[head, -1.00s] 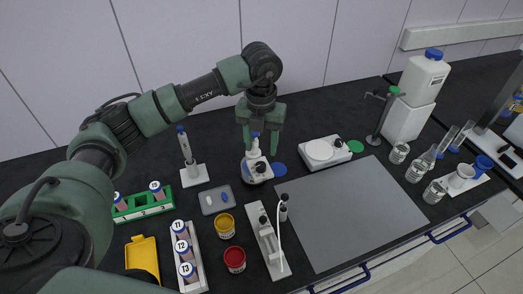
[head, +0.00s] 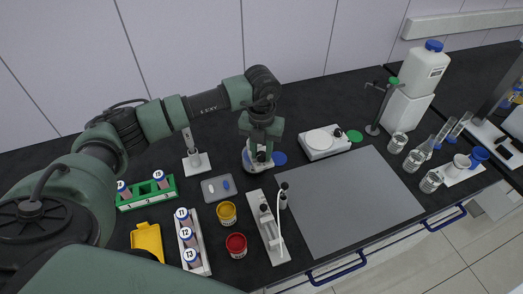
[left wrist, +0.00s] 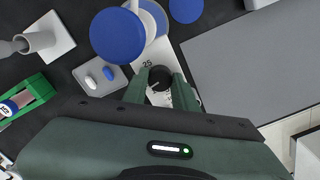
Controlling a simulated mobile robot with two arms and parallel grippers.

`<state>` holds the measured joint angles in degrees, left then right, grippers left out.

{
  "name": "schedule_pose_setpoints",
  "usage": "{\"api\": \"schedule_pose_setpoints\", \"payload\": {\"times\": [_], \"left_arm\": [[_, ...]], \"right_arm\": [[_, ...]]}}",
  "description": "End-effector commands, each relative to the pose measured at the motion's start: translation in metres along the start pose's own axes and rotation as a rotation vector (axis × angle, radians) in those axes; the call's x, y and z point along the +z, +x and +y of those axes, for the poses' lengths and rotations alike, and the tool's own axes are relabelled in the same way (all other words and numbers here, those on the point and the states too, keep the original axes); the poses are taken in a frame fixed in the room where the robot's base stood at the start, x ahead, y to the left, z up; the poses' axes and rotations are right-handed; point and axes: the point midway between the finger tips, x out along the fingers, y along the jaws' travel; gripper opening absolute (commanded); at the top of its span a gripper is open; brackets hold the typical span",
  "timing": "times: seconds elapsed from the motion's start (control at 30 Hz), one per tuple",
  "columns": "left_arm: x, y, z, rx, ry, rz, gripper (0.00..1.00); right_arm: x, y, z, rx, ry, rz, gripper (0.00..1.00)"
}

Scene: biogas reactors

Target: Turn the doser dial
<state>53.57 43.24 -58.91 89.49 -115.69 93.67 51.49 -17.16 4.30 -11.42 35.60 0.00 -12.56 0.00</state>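The doser (head: 250,163) is a white bottle-like device with a black dial on its front, on the dark bench. In the head view my left gripper (head: 261,141) is above and in front of it and hides its upper part. In the left wrist view the black dial (left wrist: 160,77) lies between the two fingertips of my left gripper (left wrist: 160,84), with the number 25 beside it. The fingers are apart, one on each side of the dial; I cannot tell whether they touch it. The doser's blue top (left wrist: 117,35) is just beyond. My right gripper is not in view.
A grey tray (head: 209,196) with two small items, a yellow jar (head: 227,213) and a red jar (head: 236,245) stand nearby. A burette-like stand (head: 197,161) is to the left, and a white scale-like device (head: 322,142) to the right. The grey mat (head: 350,205) is clear.

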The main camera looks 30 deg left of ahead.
Motion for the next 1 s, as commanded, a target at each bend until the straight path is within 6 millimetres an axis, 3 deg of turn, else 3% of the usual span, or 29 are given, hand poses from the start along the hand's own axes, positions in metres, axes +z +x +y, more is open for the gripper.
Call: {"api": "schedule_pose_setpoints", "payload": {"times": [0.37,1.0], "left_arm": [[0.001,0.0,0.0,0.001,-0.067,-0.001,0.0],[0.002,-0.001,0.0,-0.002,-0.534,-0.004,0.0]], "right_arm": [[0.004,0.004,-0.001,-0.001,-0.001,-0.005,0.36],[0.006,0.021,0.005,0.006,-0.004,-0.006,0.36]]}}
